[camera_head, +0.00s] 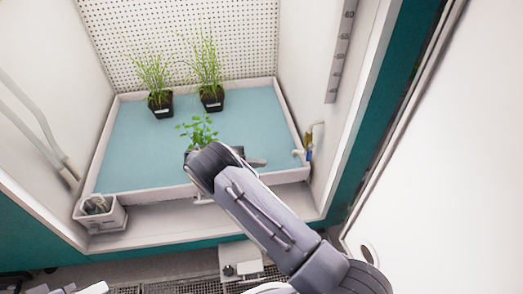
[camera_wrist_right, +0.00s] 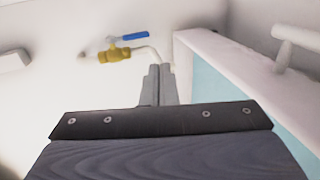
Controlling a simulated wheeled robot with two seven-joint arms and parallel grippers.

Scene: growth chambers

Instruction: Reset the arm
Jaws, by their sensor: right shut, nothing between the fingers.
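My right arm reaches up from the lower right in the head view and ends over the front edge of the tray. My right gripper (camera_head: 258,162) points to the right there, partly hidden behind the wrist. In the right wrist view its two fingers (camera_wrist_right: 160,70) are together, with nothing between them. A small leafy plant (camera_head: 200,130) stands just behind the wrist, its lower part hidden by the arm.
The chamber holds a white-rimmed tray (camera_head: 92,165) with a blue floor. Two grassy pots (camera_head: 161,105) (camera_head: 212,99) stand at its back. A brass valve with a blue handle (camera_wrist_right: 121,48) is on the right wall. A white bin (camera_head: 99,216) sits at the front left.

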